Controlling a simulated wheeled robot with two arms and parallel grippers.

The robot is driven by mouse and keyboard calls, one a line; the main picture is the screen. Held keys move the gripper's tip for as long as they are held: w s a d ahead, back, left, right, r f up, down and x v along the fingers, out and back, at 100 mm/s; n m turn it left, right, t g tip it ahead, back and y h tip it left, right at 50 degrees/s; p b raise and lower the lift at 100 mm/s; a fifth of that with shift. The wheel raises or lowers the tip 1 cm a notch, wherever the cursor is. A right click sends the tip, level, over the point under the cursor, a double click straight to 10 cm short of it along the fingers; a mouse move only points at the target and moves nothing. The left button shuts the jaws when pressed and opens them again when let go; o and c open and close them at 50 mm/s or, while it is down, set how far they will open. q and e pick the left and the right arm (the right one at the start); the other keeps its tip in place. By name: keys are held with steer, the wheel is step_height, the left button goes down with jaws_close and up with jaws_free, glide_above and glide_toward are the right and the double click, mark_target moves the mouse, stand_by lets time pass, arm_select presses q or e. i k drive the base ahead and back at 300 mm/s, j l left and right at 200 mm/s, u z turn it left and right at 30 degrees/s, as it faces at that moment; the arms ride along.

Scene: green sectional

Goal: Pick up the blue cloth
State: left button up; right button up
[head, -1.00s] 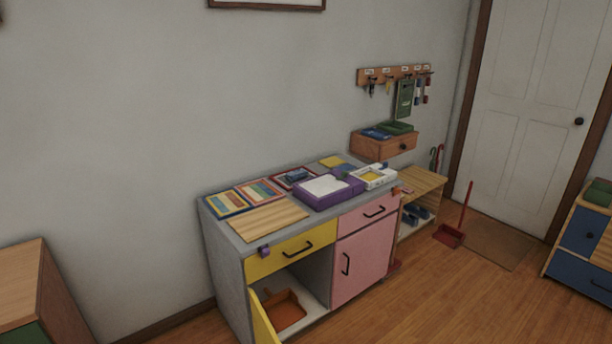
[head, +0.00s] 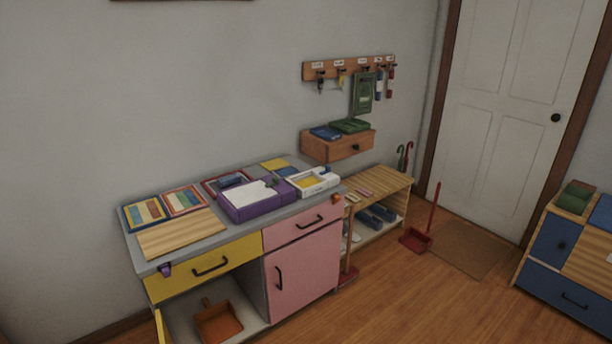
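A blue folded item (head: 325,132), which looks like a cloth, lies on top of the small wooden wall drawer (head: 338,147). A green folded item (head: 350,125) lies beside it on the right. A flat blue piece (head: 287,171) also lies at the back of the grey cabinet top; I cannot tell whether it is cloth. Neither of my grippers is in view.
The grey cabinet (head: 140,255) carries trays, a wooden board (head: 180,233) and a purple box (head: 255,203). Its lower left door stands open, showing an orange dustpan (head: 218,322). A low shoe bench (head: 378,187) stands right of it. Floor (head: 400,300) is clear in front.

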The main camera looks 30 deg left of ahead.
mark_target(233, 178)
steer(key=i+l+z, duration=0.15)
steer(key=i, duration=0.25)
steer(key=i+l+z, duration=0.1)
steer(key=i+l, duration=0.15)
steer(key=i, duration=0.15)
steer(key=i+j+u, duration=0.1)
steer(key=i+u, duration=0.2)
steer(key=u, duration=0.15)
steer(key=i+u, duration=0.3)
steer(key=u, duration=0.15)
steer(key=i+u, duration=0.3)
steer(key=u, duration=0.2)
